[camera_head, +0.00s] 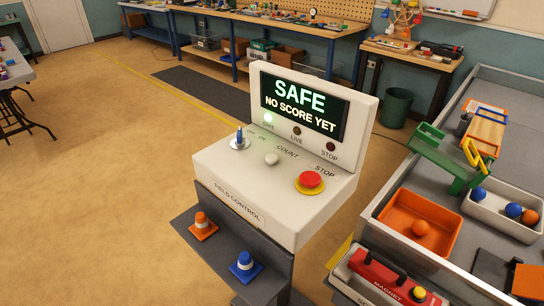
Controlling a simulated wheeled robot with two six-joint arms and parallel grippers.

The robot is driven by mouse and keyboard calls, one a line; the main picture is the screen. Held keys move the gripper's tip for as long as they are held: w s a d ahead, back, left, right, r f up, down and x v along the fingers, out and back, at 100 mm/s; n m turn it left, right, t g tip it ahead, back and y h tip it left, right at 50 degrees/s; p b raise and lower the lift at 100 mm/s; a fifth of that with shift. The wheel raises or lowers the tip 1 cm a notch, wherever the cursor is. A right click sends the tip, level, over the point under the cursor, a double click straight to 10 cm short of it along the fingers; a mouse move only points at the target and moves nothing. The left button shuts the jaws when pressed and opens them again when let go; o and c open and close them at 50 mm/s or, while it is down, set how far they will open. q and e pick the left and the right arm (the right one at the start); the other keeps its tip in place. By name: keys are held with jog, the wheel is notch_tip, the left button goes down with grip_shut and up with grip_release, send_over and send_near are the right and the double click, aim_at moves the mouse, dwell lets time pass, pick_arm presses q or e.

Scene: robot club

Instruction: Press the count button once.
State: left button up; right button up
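The white field control console (220,160) stands in the middle of the view on a dark pedestal. Neither of my grippers is in view.
An orange cone (202,225) and a blue cone (244,267) stand on the dark shelf in front of the console. A grey-walled field table (366,215) with an orange tray and coloured balls is at right.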

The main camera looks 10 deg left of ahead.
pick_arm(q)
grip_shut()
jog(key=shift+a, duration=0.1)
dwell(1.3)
